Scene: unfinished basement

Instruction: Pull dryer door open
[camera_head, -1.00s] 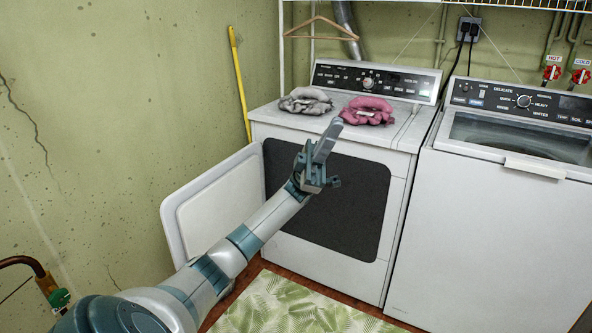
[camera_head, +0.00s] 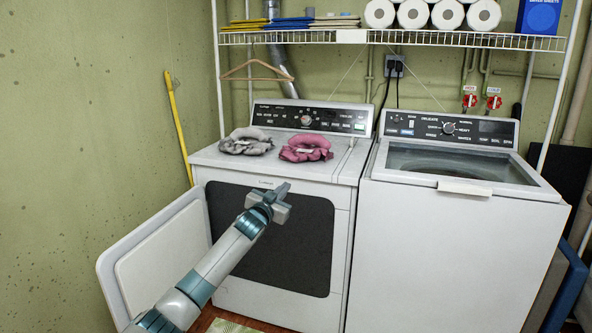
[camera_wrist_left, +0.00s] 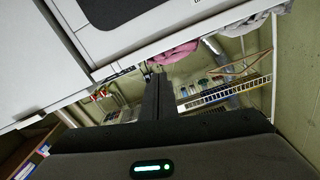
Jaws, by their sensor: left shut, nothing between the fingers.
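The white dryer (camera_head: 340,215) stands at the centre left of the head view. Its door (camera_head: 160,262) is swung wide open to the left, leaving the dark front opening (camera_head: 300,240) exposed. My left gripper (camera_head: 284,189) is in front of the upper part of this opening. It is apart from the door, shut and empty, with its fingers pointing up. My left forearm covers part of the door and the opening. In the left wrist view the shut fingers (camera_wrist_left: 158,97) show, with the dryer front (camera_wrist_left: 120,30) tilted at the top. My right gripper is not in view.
A grey item (camera_head: 246,141) and a pink item (camera_head: 306,148) lie on the dryer. A white washer (camera_head: 455,255) stands close on its right. A wire shelf (camera_head: 450,40) hangs above. A yellow pole (camera_head: 178,125) leans at the left wall.

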